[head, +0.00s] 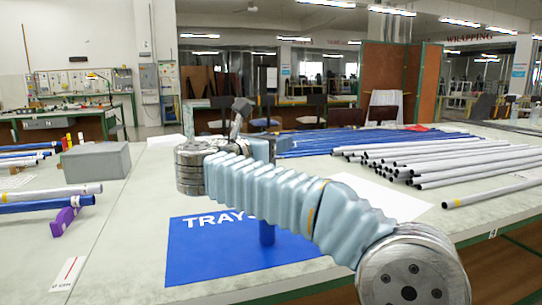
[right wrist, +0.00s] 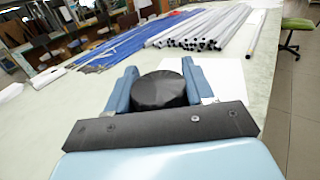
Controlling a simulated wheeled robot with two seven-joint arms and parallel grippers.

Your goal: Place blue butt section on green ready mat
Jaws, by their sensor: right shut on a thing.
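My right arm reaches across the head view, and its gripper (head: 264,149) is at the far end, partly hidden by the arm. In the right wrist view the gripper (right wrist: 160,76) has its two blue fingers on either side of a round black end of the held piece. Below the arm in the head view, a short upright blue piece (head: 267,233) shows over the blue mat; it looks like the lower part of the blue butt section, its middle hidden by my arm. Whether it touches the mat I cannot tell. I see no green mat. My left gripper is out of view.
The blue mat (head: 210,253) marked TRAY lies under my arm. White tubes (head: 440,160) and blue rods (head: 350,140) lie at the back right. A white sheet (head: 385,197) lies right of the arm. A grey box (head: 96,161) and a purple rest (head: 66,217) holding rods stand left.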

